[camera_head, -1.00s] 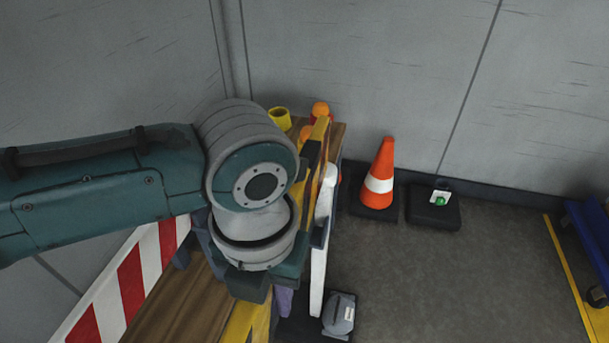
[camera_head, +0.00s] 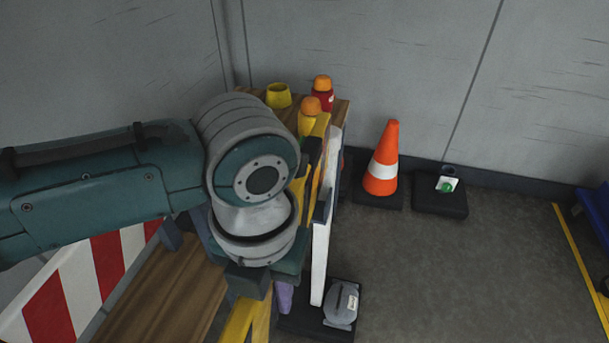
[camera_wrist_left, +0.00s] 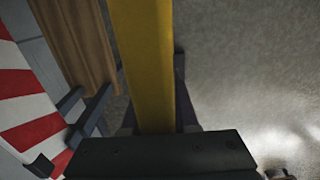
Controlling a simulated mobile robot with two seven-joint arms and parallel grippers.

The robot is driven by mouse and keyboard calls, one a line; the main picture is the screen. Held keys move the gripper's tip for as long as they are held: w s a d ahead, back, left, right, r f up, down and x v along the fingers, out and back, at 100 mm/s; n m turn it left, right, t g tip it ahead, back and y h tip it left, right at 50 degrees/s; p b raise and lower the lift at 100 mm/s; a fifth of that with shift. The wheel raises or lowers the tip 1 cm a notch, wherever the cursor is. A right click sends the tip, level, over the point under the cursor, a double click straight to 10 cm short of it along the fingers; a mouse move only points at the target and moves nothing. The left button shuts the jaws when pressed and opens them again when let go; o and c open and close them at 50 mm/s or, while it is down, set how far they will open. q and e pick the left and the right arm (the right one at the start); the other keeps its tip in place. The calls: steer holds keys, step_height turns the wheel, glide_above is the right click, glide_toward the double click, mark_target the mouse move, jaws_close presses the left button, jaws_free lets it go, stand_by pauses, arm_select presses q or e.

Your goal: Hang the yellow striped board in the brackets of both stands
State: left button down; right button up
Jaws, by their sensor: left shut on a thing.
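The yellow striped board (camera_head: 244,320) is seen nearly edge-on, its yellow edge running under my left wrist, with dark diagonal stripes on its far part. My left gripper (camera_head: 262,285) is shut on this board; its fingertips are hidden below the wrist. In the left wrist view the board's yellow edge (camera_wrist_left: 150,60) runs up from the dark gripper body (camera_wrist_left: 160,150). A white upright post (camera_head: 323,240), seemingly part of a stand, is just right of the board; I cannot tell whether they touch.
A wooden table (camera_head: 165,290) lies under my arm, with a red-and-white striped board (camera_head: 75,275) along its left. Bottles with orange caps (camera_head: 311,105) and a yellow cup (camera_head: 278,95) stand at its far end.

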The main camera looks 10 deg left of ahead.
arm_select(q)
step_height(320, 180, down, 3)
steer(key=shift+r+b, duration=0.15)
steer(key=shift+b, duration=0.9)
step_height(320, 180, down, 9)
steer(key=b, duration=0.7)
steer(key=shift+f, duration=0.2)
steer(key=c, duration=0.6)
jaws_free()
step_height(320, 180, up, 10)
steer(key=p, duration=0.3)
